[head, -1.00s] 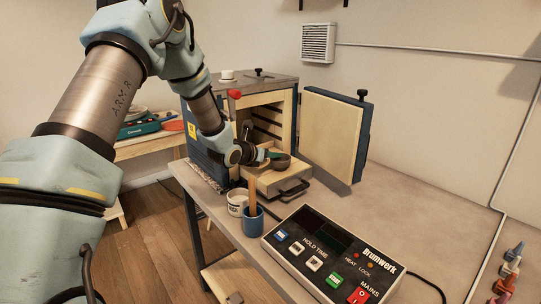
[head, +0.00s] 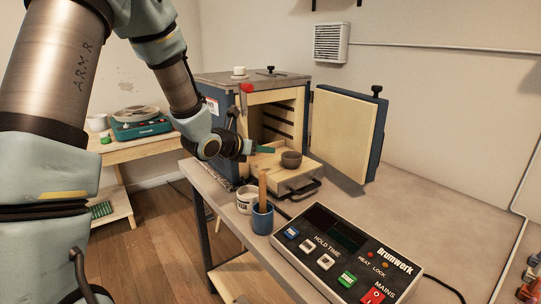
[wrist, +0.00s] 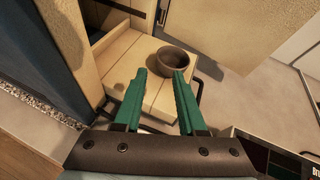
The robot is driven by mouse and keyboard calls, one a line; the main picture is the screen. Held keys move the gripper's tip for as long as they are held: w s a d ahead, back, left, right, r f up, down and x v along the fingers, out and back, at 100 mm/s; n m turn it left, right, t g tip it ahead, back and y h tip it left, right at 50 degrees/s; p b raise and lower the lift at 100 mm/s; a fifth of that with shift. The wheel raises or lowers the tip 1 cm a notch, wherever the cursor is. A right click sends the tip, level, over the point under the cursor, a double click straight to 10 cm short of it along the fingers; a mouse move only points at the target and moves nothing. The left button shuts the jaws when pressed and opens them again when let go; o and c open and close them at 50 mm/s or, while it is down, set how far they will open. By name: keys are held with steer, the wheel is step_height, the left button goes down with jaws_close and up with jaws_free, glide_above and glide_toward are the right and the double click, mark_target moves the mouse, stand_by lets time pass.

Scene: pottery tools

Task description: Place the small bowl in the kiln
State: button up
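The small dark brown bowl (head: 291,159) sits upright on the pale pulled-out shelf (head: 290,181) at the front of the kiln (head: 222,110). The kiln's door (head: 343,133) stands open to the right. My gripper (head: 269,150) is just left of the bowl, with its green fingers pointing toward it. In the wrist view, the two fingers (wrist: 160,73) are apart with nothing between them. The bowl (wrist: 174,62) lies just beyond the tips, mostly toward the right finger. I cannot tell whether that finger touches it.
A white cup (head: 246,199) and a blue cup (head: 262,219) holding a wooden stick stand in front of the shelf. A control box (head: 346,255) fills the table's near side. The bench (head: 425,213) is clear to the right.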

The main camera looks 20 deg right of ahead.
steer(key=s+a+f+m+g+y, duration=0.35)
steer(key=s+a+m+g, duration=0.25)
steer(key=s+a+m, duration=0.65)
steer(key=s+a+m+y, duration=0.1)
steer(key=a+m+y, duration=0.3)
steer(key=a, duration=0.8)
steer(key=s+a+m+t+y, duration=0.1)
steer(key=a+m+y, duration=0.3)
steer(key=a+m, duration=0.5)
steer(key=a, duration=0.3)
steer(key=shift+s+a+f, duration=0.15)
steer(key=shift+s, duration=0.1)
steer(key=shift+m, duration=0.25)
steer(key=shift+c, duration=0.4)
